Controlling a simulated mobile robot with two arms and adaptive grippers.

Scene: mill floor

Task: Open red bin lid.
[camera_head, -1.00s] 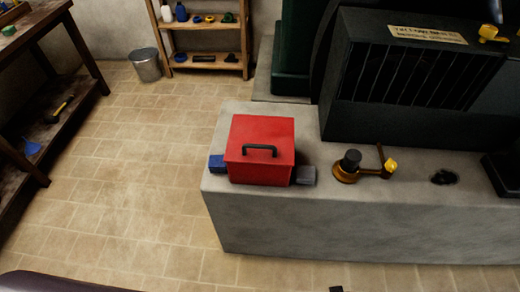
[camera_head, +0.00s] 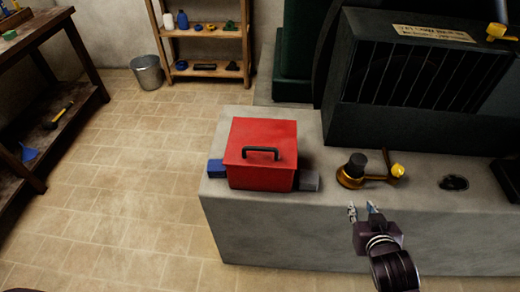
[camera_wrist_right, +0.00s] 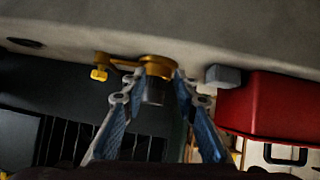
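My left gripper is not in view.
A brass fitting with a black knob (camera_head: 355,168) stands on the block (camera_head: 285,225) right of the bin. A blue block (camera_head: 216,168) and a grey block (camera_head: 309,181) flank the bin. Dark machinery (camera_head: 410,75) rises behind. The tiled floor on the left is open.

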